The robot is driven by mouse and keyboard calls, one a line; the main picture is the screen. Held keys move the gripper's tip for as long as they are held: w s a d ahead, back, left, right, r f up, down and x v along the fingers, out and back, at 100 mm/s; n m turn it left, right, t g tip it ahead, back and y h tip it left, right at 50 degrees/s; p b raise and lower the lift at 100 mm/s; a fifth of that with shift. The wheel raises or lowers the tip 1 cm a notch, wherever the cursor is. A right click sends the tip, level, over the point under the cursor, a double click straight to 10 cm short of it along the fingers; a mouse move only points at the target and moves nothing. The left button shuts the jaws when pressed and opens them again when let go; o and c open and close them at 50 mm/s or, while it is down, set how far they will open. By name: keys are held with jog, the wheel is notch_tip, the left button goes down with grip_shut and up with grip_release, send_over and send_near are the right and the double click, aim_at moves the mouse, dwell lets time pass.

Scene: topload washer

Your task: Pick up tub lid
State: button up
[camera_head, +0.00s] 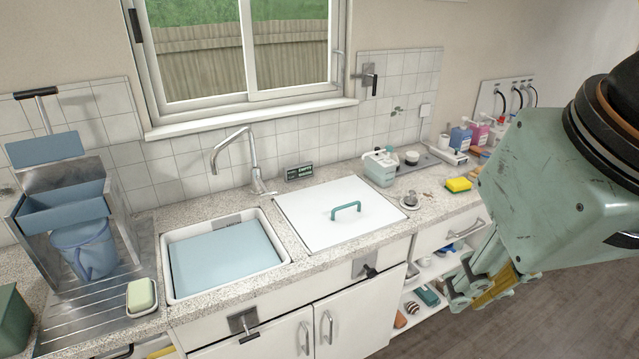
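The tub lid (310,217) is a white square panel lying flat on the counter, between the sink and the soap items. A teal bar handle (346,210) stands up from its middle. My gripper (477,292) is at the right, in front of the open shelves, well to the right of the lid and apart from it. Its fingers point down and left. I see nothing held in it, but the angle does not show clearly how far apart the fingertips are.
A sink with a pale blue panel (225,262) and a tall faucet (240,160) lie left of the lid. Right of it are a pale green jug (379,169), a drain piece (410,201) and a yellow sponge (459,184).

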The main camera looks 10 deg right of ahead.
jog(key=o, duration=0.3)
jog(key=shift+w, duration=0.1)
